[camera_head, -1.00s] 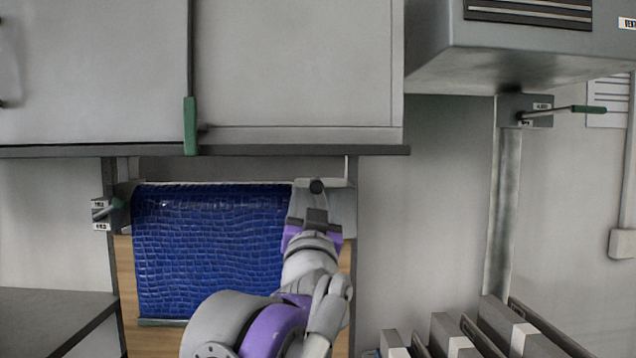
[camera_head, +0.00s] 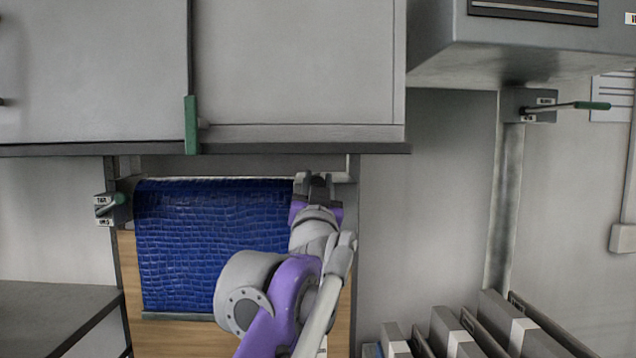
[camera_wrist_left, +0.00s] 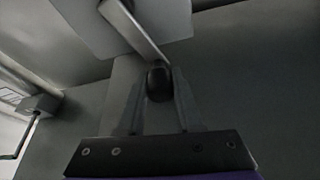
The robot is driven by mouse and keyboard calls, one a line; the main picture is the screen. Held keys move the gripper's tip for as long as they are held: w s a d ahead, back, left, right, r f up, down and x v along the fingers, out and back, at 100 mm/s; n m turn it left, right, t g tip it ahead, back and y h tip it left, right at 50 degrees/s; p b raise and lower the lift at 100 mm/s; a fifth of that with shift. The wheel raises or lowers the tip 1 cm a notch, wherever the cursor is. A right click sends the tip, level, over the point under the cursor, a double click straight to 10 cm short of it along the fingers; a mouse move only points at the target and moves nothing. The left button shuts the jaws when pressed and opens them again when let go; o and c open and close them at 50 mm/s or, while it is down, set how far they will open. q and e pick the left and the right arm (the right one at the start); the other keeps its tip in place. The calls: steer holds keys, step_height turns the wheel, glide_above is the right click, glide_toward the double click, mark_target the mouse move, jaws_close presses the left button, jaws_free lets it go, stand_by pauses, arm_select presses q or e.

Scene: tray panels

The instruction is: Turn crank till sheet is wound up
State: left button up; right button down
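A blue, crocodile-textured sheet (camera_head: 215,245) hangs from a roller in front of a wooden panel. A thin grey bar (camera_head: 178,317) runs along its lower edge. My left gripper (camera_head: 315,184) is at the upper right corner of the sheet. The left wrist view shows a grey crank arm (camera_wrist_left: 135,32) ending in a black knob (camera_wrist_left: 158,82). The fingers of my left gripper (camera_wrist_left: 160,92) are on both sides of the knob and look closed on it. In the head view my gripper largely hides the crank. My right gripper is not in view.
A green-handled lever (camera_head: 575,106) is on the right wall. A green handle (camera_head: 191,125) hangs from the cabinet (camera_head: 300,65) above. Grey upright panels (camera_head: 490,330) stand at the lower right.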

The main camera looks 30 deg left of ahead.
arm_select(q)
jaws_close()
steer(key=shift+d+r+m, duration=0.1)
steer(key=shift+m, duration=0.2)
stand_by(0.9)
